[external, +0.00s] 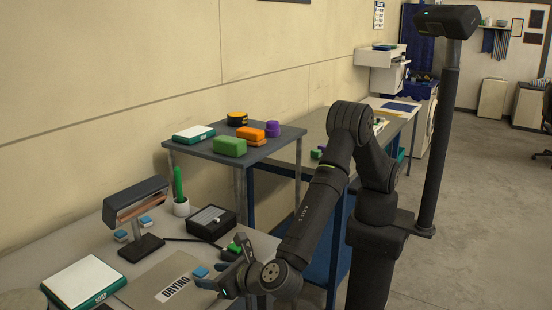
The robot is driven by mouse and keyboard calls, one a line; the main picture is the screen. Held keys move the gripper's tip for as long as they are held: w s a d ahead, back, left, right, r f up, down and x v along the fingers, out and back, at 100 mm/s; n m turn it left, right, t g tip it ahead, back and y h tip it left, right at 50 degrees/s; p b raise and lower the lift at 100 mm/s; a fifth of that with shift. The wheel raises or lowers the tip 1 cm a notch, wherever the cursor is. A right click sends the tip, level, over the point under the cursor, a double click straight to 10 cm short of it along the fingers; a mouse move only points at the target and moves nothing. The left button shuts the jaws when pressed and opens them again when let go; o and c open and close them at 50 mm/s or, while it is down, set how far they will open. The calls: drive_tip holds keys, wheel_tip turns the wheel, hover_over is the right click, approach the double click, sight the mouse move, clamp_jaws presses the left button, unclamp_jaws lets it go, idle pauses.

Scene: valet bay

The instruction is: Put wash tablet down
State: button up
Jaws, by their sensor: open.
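Several small blue-and-white blocks that look like wash tablets are on the near grey table (68,250). One tablet (200,272) is right beside my gripper, at the right edge of the mat marked DRYING (152,284). My gripper (222,265) is open, low over the table's right side. I cannot tell whether its fingers touch the near tablet, and its lower part is partly hidden.
A dark heat lamp (137,205), a cup with a green item (181,207), a black box (211,222) and a white-and-teal soap box (84,282) surround the mat. A small green object (236,246) is close behind my gripper. A higher shelf (205,153) holds coloured blocks.

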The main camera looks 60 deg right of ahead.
sight(203, 272)
drive_tip(key=x, duration=0.5)
drive_tip(key=shift+w+d, duration=0.15)
drive_tip(key=shift+d, duration=0.25)
drive_tip(key=c, duration=1.1)
